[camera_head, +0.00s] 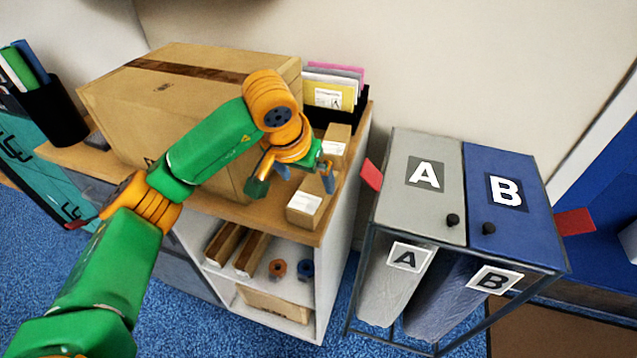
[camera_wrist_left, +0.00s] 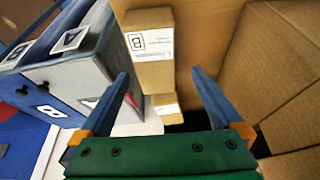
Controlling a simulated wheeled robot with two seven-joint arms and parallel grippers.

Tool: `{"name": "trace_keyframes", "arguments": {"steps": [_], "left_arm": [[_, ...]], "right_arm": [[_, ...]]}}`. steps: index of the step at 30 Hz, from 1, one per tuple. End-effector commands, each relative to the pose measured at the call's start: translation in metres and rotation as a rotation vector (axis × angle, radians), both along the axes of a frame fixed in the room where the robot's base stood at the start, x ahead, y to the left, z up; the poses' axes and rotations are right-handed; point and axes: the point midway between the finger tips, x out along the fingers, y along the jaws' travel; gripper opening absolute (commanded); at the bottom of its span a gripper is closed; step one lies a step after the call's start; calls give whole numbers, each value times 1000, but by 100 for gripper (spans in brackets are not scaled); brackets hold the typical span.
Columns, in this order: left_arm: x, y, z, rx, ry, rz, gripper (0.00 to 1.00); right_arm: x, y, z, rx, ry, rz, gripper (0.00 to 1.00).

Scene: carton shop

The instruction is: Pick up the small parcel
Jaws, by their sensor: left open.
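Two small cardboard parcels with white labels are on the wooden cabinet top. One parcel (camera_head: 304,207) is near the front right edge; it also shows in the left wrist view (camera_wrist_left: 152,70), with a letter B on its label. The other parcel (camera_head: 334,141) is farther back, partly behind my gripper; the wrist view shows it smaller (camera_wrist_left: 166,106). I cannot tell which one the task means. My left gripper (camera_head: 306,178) is open and empty above the cabinet top, close to the parcels. In the wrist view its blue fingers (camera_wrist_left: 161,82) are apart, with nothing held between them.
A big taped carton (camera_head: 125,105) fills most of the cabinet top (camera_head: 215,207), left of my gripper. A file holder (camera_head: 335,95) stands at the back. A grey bin A (camera_head: 400,215) and blue bin B (camera_head: 510,235) stand to the right. Shelves below hold boxes and rolls.

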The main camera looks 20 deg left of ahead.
Motion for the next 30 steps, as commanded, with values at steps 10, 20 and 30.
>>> {"name": "trace_keyframes", "arguments": {"steps": [10, 20, 30], "left_arm": [[16, -8, -49, -4, 2, 2, 100], [16, -8, -49, -5, 2, 1, 57], [16, -8, -49, -5, 2, 1, 8]], "right_arm": [[-5, 0, 18, 0, 9, 0, 76], [-4, 1, 17, 1, 7, 0, 76], [-3, 1, 17, 2, 7, 0, 76]]}}
